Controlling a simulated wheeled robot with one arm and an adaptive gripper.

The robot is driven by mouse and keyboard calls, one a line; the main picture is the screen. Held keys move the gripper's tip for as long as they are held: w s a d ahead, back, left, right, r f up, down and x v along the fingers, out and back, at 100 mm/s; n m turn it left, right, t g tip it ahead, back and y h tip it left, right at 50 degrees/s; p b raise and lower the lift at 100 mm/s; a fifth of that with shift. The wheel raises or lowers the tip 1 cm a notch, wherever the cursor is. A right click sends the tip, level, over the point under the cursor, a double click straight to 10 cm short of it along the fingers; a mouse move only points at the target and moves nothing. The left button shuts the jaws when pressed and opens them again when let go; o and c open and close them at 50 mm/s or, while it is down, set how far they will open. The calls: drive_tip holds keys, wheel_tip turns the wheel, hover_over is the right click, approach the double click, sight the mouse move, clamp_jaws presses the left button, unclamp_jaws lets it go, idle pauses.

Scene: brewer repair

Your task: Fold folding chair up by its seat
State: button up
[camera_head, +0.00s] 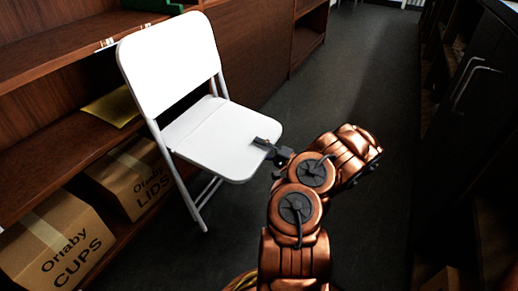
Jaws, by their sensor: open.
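A white folding chair (205,137) stands unfolded on the dark floor, left of the middle of the head view. Its backrest (170,62) is upright and tilted a little, and its seat (213,141) is down and roughly level. My gripper (264,146) is open at the right front edge of the seat. Its fingers overlap the seat edge in the picture. I cannot tell whether they touch it, and any finger below the seat is hidden.
Wooden shelves (62,112) stand close behind and left of the chair, with cardboard boxes (52,243) on the bottom shelf. A dark cabinet (478,110) stands at the right.

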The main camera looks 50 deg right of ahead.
drive_tip(key=shift+c, duration=0.3)
clamp_jaws()
idle(0.3)
